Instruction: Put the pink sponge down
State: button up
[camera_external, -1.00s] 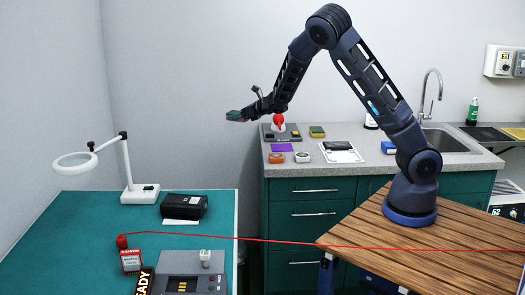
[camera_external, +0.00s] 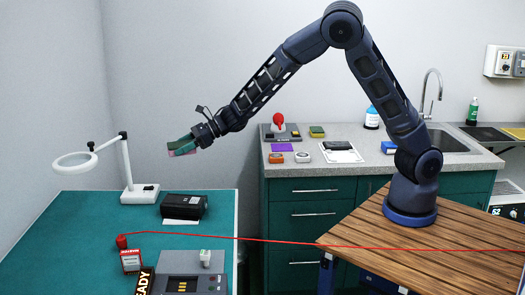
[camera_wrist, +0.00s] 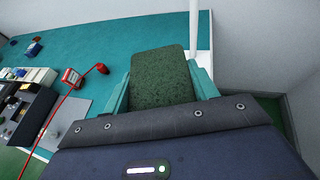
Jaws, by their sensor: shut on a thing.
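The pink sponge (camera_external: 184,153) is held in the air in the external view, with a pink band along its lower side. In the wrist view its dark green face (camera_wrist: 163,76) shows between two teal fingers. My gripper (camera_external: 180,146) is shut on it, one finger on each side, and it also shows in the wrist view (camera_wrist: 163,88). The sponge is above the teal bench (camera_external: 85,225), near its back right part, touching nothing but my fingers.
On the teal bench stand a magnifier lamp (camera_external: 139,193), a black case (camera_external: 184,206), a red-and-white box (camera_external: 131,261) and a grey device (camera_external: 190,272). A red cord (camera_external: 270,240) crosses in front. The bench's left part is clear. The grey counter (camera_external: 290,175) holds several small items.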

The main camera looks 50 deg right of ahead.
jog(key=s+a+r+n+g+y, duration=0.1)
jog(key=s+a+n+g, duration=0.2)
jog(key=s+a, duration=0.8)
jog(key=n+g, duration=0.3)
send_over(176, 247)
jog(key=shift+y, duration=0.3)
notch_tip(176, 247, down, 19)
jog(key=shift+w+r, duration=0.1)
jog(key=shift+f, duration=0.45)
jog(key=o, duration=0.9)
jog(key=shift+o, duration=0.2)
jog(key=shift+r, duration=0.5)
jog(key=v, duration=1.2)
jog(key=shift+w, duration=0.15)
